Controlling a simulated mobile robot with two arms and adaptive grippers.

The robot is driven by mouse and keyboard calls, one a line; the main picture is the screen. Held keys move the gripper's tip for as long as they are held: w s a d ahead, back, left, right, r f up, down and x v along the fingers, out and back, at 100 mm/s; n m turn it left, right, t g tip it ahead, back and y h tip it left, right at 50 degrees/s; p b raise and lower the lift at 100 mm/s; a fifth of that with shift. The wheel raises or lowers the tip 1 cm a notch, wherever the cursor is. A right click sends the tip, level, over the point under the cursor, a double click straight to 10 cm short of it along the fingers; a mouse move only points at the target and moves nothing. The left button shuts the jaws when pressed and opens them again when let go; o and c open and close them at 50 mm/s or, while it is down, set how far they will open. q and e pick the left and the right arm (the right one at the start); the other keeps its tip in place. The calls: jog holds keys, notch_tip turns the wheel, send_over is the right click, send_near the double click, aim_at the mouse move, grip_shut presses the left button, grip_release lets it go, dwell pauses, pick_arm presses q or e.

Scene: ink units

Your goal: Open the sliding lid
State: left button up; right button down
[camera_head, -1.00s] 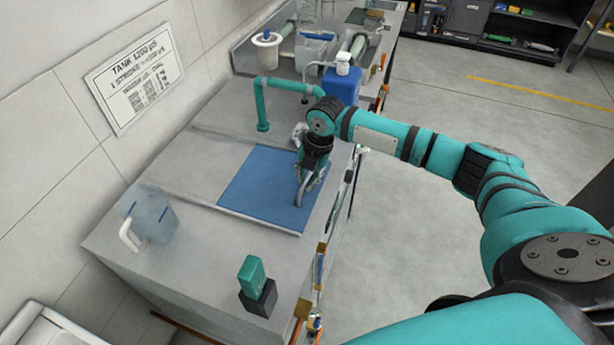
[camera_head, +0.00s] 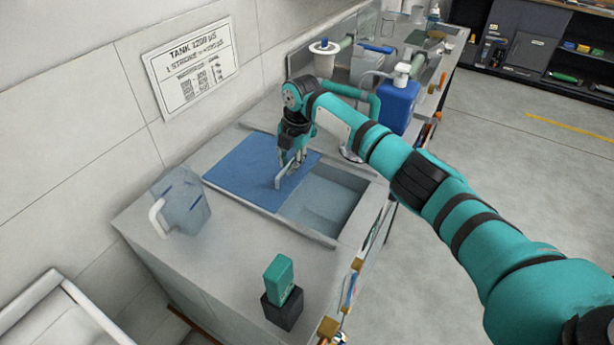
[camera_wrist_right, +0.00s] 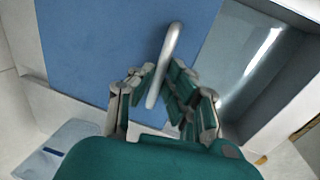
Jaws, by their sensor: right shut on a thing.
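The blue sliding lid (camera_head: 245,172) covers the left part of the tank opening on the grey counter. To its right the tank (camera_head: 325,203) lies open, with its pale inner walls showing. My right gripper (camera_head: 283,178) is over the lid's right edge, shut on the lid's metal handle (camera_wrist_right: 172,50). In the right wrist view the lid (camera_wrist_right: 85,55) fills the left and the open tank (camera_wrist_right: 255,60) the right, with the fingers (camera_wrist_right: 158,92) on both sides of the handle. My left gripper is not in view.
A clear pitcher (camera_head: 180,205) stands on the counter's left. A green device (camera_head: 279,276) on a black block (camera_head: 283,306) is near the front edge. A wall sign (camera_head: 193,72) hangs at left.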

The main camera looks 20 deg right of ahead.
jog(key=shift+w+a+b, duration=0.45)
jog(key=shift+w+a, duration=0.25)
jog(key=shift+w, duration=0.15)
jog(key=c, duration=1.4)
grip_release()
jog(key=r, duration=0.4)
jog(key=s+d+r, duration=0.1)
jog(key=r, duration=0.7)
jog(key=shift+s+d, duration=0.3)
jog(key=shift+s, duration=0.05)
jog(key=shift+f, duration=0.15)
